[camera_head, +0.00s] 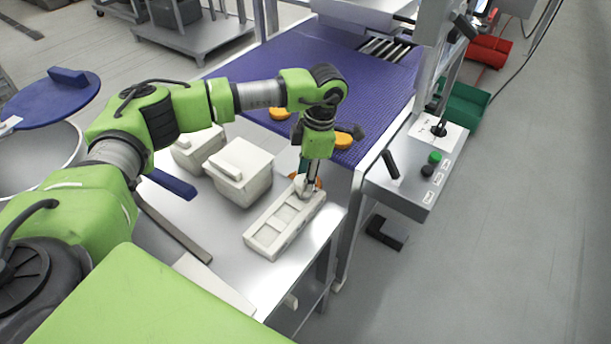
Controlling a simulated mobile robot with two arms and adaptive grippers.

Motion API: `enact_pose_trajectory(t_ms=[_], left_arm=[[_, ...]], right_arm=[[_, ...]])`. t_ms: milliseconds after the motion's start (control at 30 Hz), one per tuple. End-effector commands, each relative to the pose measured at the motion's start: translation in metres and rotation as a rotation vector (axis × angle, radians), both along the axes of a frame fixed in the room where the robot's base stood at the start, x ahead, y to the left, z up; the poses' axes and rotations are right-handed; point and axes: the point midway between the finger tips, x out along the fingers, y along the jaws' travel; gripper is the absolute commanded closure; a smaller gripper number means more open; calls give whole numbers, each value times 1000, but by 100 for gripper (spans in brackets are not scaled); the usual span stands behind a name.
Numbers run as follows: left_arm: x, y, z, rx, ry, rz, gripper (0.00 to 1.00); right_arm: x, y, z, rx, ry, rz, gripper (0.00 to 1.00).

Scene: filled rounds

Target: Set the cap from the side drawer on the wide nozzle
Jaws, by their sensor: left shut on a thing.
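My left gripper (308,188) points straight down over the far end of a white tray with square compartments (265,240), which lies near the right edge of the metal table. It is shut on a small pale thing, mostly hidden by the fingers; I cannot tell for certain that it is the cap. Just behind the fingers a bit of teal and orange shows, too covered to identify as a nozzle. I cannot make out the side drawer for certain. My right gripper is not in view.
Two white lidded boxes (240,172) stand left of the tray. A blue conveyor belt (370,85) carrying orange rounds (343,140) lies behind. A control box with buttons (418,165) stands to the right. A round vessel with a blue lid (50,100) is at left.

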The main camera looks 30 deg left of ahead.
Motion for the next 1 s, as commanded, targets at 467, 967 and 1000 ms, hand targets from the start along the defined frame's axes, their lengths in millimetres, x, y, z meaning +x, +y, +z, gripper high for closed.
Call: enact_pose_trajectory(t_ms=[467,967,1000], left_arm=[[0,0,-4,0,0,0,45],[0,0,-4,0,0,0,28],[0,0,-4,0,0,0,28]], right_arm=[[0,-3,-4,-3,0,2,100],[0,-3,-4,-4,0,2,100],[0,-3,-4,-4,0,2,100]])
